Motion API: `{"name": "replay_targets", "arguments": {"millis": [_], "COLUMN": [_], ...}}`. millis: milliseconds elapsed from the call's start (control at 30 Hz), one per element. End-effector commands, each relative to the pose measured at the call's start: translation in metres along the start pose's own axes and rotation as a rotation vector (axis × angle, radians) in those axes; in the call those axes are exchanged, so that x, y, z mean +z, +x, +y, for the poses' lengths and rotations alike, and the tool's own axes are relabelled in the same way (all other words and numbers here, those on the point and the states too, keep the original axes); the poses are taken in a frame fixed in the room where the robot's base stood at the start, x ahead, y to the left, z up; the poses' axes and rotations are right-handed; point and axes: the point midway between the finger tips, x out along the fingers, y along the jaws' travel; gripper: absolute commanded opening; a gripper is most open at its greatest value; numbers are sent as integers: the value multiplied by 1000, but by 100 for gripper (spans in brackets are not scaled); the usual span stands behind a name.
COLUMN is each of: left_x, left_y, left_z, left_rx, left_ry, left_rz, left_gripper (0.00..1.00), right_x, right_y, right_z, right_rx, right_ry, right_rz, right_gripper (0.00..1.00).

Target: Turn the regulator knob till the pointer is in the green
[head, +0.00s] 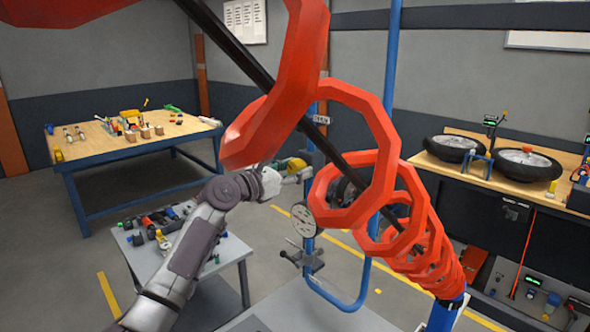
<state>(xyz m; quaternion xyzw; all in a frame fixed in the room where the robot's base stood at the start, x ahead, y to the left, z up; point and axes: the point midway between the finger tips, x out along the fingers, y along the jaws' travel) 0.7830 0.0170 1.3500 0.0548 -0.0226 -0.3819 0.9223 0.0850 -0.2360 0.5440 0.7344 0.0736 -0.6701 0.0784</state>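A round white gauge (303,219) is fixed to a blue upright post, just left of the red coil. Its dial is small and I cannot read where the pointer stands or make out a green zone. My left gripper (298,176) is above the gauge, close to the post, partly against a yellow and green item (290,163). I cannot tell whether it touches anything or whether its fingers are apart. The regulator knob is not clearly distinguishable; it may be hidden by the gripper or the coil. My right gripper is not in view.
A large red coil (382,150) around a dark bar crosses the foreground and covers the area right of the gauge. A grey table (232,249) with tools stands below my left arm. A wooden workbench (92,147) is behind left; a bench with wheels (450,165) is at right.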

Motion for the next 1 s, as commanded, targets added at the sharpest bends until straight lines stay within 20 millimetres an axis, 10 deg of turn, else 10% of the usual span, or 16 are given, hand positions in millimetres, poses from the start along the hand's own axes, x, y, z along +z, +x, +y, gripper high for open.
{"name": "replay_targets", "arguments": {"millis": [200, 1000], "left_x": [0, -1], "left_y": [0, 0], "left_z": [0, -1], "left_rx": [0, 0], "left_ry": [0, 422], "left_rz": [0, -1], "left_gripper": [11, 11], "right_x": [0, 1], "right_y": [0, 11], "right_z": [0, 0], "right_rx": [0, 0], "right_ry": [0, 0], "right_rz": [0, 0], "right_gripper": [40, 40]}}
